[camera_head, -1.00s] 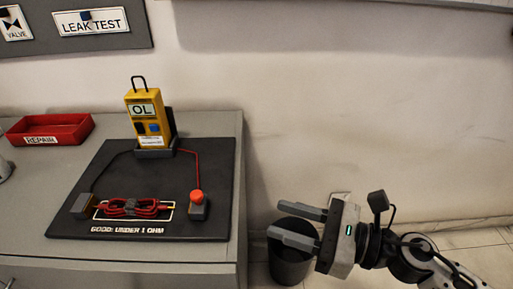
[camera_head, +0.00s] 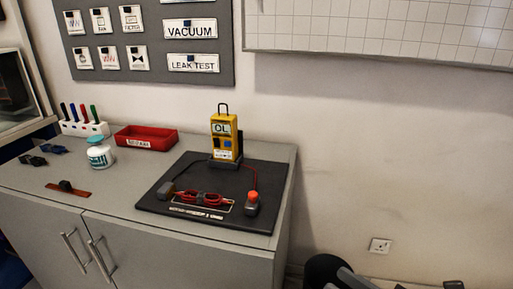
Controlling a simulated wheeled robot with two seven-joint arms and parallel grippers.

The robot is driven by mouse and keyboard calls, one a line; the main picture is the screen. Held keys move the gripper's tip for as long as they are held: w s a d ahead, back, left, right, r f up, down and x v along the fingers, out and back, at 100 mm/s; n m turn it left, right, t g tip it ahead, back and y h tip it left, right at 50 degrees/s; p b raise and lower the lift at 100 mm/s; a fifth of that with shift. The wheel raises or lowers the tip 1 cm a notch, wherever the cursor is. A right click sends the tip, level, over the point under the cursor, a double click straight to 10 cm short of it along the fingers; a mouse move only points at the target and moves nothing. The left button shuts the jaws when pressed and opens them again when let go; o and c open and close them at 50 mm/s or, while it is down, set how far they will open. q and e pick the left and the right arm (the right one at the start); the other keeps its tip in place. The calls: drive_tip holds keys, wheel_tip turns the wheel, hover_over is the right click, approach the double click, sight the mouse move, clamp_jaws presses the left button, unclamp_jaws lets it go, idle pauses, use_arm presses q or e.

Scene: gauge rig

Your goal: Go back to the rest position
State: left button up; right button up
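My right gripper (camera_head: 343,281) shows only in part at the bottom edge of the head view, right of the cabinet and over a dark bin. Its fingers look apart, with nothing seen between them; the rest is cut off by the frame. My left gripper is not in view. A yellow meter (camera_head: 223,137) reading "OL" stands upright in a holder on a black mat (camera_head: 180,205). A bundle of red leads (camera_head: 203,198) lies on the mat, left of a block with an orange-red top (camera_head: 253,199). No gripper touches these.
The grey cabinet (camera_head: 140,236) carries a red tray (camera_head: 146,138), a white jar (camera_head: 99,157), a marker rack (camera_head: 83,129) and small dark parts. The dark bin (camera_head: 322,267) stands right of the cabinet. The wall with a socket (camera_head: 380,246) is clear at right.

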drive_tip(key=w+d+f+m+t+h+p, duration=0.3)
drive_tip(key=m+h, duration=0.5)
drive_tip(key=m, duration=1.3)
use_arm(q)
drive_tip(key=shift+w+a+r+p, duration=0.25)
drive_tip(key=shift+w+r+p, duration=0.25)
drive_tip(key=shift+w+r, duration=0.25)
use_arm(e)
drive_tip(key=s+a+f+m+g+h, duration=0.1)
drive_tip(key=s+f+m+g, duration=0.1)
drive_tip(key=f+m, duration=0.3)
drive_tip(key=s+a+f+m+g+h, duration=0.1)
drive_tip(key=f+m, duration=0.5)
drive_tip(key=m, duration=0.7)
drive_tip(key=s+a+g, duration=0.1)
drive_tip(key=s+g, duration=0.1)
drive_tip(key=s, duration=0.1)
drive_tip(key=shift+s+m, duration=0.25)
drive_tip(key=shift+m, duration=0.15)
